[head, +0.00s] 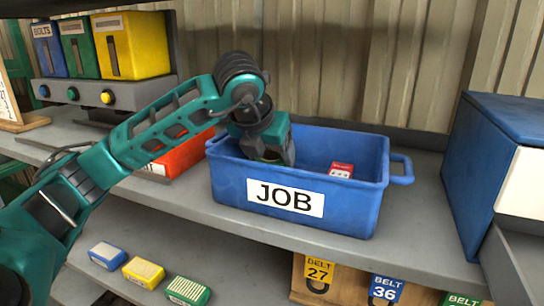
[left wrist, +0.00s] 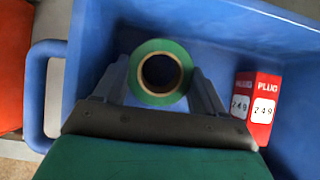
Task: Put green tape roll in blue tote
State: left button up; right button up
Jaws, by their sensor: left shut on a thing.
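The blue tote (head: 235,186) with a JOB label stands on the grey shelf. My left gripper (head: 272,160) reaches down inside the tote's left part, and its fingertips are hidden behind the front wall in the head view. In the left wrist view, my left gripper (left wrist: 162,88) is shut on the green tape roll (left wrist: 162,48), with a finger on each side. The roll is inside the outline of the blue tote (left wrist: 90,40); I cannot tell whether it touches the floor. My right gripper is not in view.
A red PLUG box (head: 341,169) lies in the tote, right of the roll; it also shows in the left wrist view (left wrist: 262,88). An orange-red bin (head: 184,156) stands left of the tote. A blue cabinet (head: 490,150) stands to the right. Small boxes lie on the lower shelf.

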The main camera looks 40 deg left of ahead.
pick_arm(q)
jog(key=shift+w+r+g, duration=0.35)
jog(key=shift+r+g, duration=0.25)
jog(key=shift+w+g+p, duration=0.1)
jog(key=shift+g+p, duration=0.3)
jog(key=shift+p, duration=0.05)
jog(key=shift+f+g+h, duration=0.3)
jog(key=shift+f, duration=0.75)
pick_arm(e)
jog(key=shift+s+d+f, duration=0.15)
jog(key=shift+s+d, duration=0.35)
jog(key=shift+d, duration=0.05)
pick_arm(q)
jog(key=shift+f, duration=0.15)
jog(key=o, duration=0.8)
jog(key=shift+c, duration=0.2)
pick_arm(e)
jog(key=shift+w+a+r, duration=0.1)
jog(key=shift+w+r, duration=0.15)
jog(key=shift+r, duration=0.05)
